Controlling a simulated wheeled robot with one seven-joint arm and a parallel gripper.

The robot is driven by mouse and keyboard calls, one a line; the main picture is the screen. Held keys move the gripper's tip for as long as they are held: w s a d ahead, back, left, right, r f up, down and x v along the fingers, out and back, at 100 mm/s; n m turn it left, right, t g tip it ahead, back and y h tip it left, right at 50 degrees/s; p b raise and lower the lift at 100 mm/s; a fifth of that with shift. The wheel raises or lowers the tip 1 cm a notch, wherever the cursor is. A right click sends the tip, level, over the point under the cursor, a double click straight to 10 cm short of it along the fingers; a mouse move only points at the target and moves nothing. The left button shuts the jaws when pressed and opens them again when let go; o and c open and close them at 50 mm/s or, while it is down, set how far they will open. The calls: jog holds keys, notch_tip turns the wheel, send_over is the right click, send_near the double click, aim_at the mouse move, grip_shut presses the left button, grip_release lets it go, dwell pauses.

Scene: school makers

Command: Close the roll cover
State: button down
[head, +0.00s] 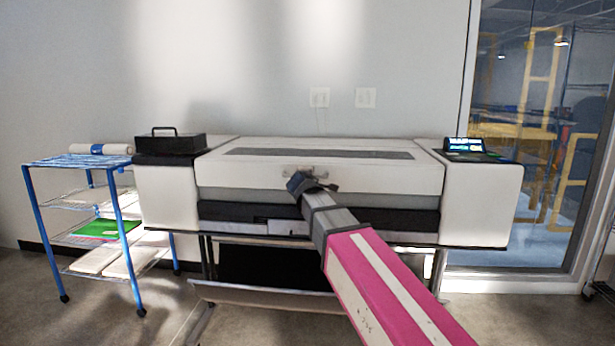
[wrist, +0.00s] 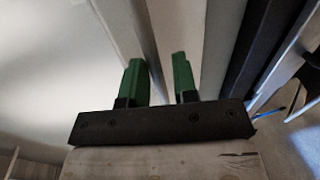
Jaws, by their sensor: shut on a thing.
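The wide-format printer's white roll cover (head: 400,180) spans the middle of the machine, with a long dark strip along its top. Its lower front edge lies above a grey band and the black front slot of the printer body (head: 165,195). How far it stands open is hard to tell. My gripper (head: 305,180) is at the middle of the cover's front face. In the wrist view my gripper's two green fingers (wrist: 159,75) stand on either side of a pale edge strip of the cover (wrist: 158,45), shut on it. The exact contact is partly hidden by the fingers.
A blue wire cart (head: 80,160) with a paper roll and papers stands left of the printer. A black box (head: 170,142) sits on the printer's left end, and a lit control panel (head: 465,146) on its right. A glass partition (head: 510,110) is at right.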

jog(key=shift+w+f, duration=0.1)
jog(key=shift+f, duration=0.5)
jog(key=c, duration=1.1)
grip_release()
jog(key=shift+w+f, duration=0.1)
jog(key=shift+w, duration=0.05)
jog(key=shift+r, duration=0.2)
jog(key=s, duration=0.3)
jog(key=s+r, duration=0.1)
jog(key=s, duration=0.3)
jog(key=s+r, duration=0.1)
jog(key=s, duration=0.2)
jog(key=shift+s+a+r, duration=0.15)
jog(key=shift+s+r, duration=0.05)
jog(key=shift+s, duration=0.1)
